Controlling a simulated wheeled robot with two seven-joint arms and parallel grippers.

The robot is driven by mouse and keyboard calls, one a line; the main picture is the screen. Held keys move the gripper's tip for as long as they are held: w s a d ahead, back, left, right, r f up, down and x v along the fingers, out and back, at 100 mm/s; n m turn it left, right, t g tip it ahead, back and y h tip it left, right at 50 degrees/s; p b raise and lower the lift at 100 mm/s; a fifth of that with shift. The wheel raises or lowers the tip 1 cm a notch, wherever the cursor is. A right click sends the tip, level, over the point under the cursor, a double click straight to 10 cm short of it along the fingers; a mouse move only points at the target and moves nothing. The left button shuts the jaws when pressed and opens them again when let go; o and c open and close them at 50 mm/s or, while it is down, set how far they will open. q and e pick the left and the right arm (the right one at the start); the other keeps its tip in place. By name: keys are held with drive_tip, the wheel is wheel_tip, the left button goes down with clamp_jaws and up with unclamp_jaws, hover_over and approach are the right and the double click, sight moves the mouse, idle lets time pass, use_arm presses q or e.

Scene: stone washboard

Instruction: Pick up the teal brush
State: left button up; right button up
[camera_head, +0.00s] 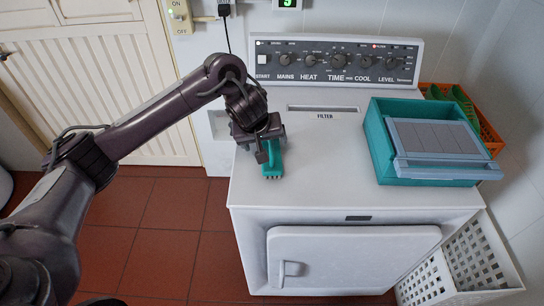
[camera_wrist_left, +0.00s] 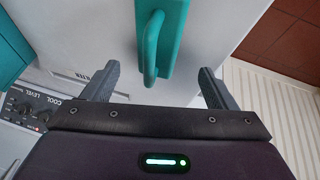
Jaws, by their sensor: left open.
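The teal brush (camera_head: 272,163) rests on the white machine top near its left edge, bristles at its front end. In the left wrist view the brush (camera_wrist_left: 166,30) shows its flat back and a looped handle, lying between the two fingers. My left gripper (camera_head: 266,140) is above the brush and partly covers it in the head view. In the left wrist view the gripper's fingers (camera_wrist_left: 158,88) are apart, one on each side of the handle, with gaps on both sides. My right gripper is in neither view.
The white machine (camera_head: 315,195) has a knob panel (camera_head: 337,62) at its back. A teal tub (camera_head: 380,150) with a grey ribbed board (camera_head: 437,138) stands at its right. An orange basket (camera_head: 488,132) is behind the tub. The machine top between brush and tub is clear.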

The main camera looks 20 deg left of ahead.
use_arm(q)
drive_tip(key=x, duration=0.2)
drive_tip(key=shift+w+d+f, duration=0.1)
drive_tip(key=shift+w+f, duration=0.15)
drive_tip(key=shift+w, duration=0.1)
drive_tip(key=x, duration=0.3)
drive_tip(key=shift+w+r, duration=0.1)
drive_tip(key=shift+w, duration=0.05)
drive_tip(key=c, duration=1.1)
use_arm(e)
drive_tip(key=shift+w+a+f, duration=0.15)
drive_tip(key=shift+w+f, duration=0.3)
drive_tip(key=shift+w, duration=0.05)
use_arm(q)
drive_tip(key=shift+r, duration=0.1)
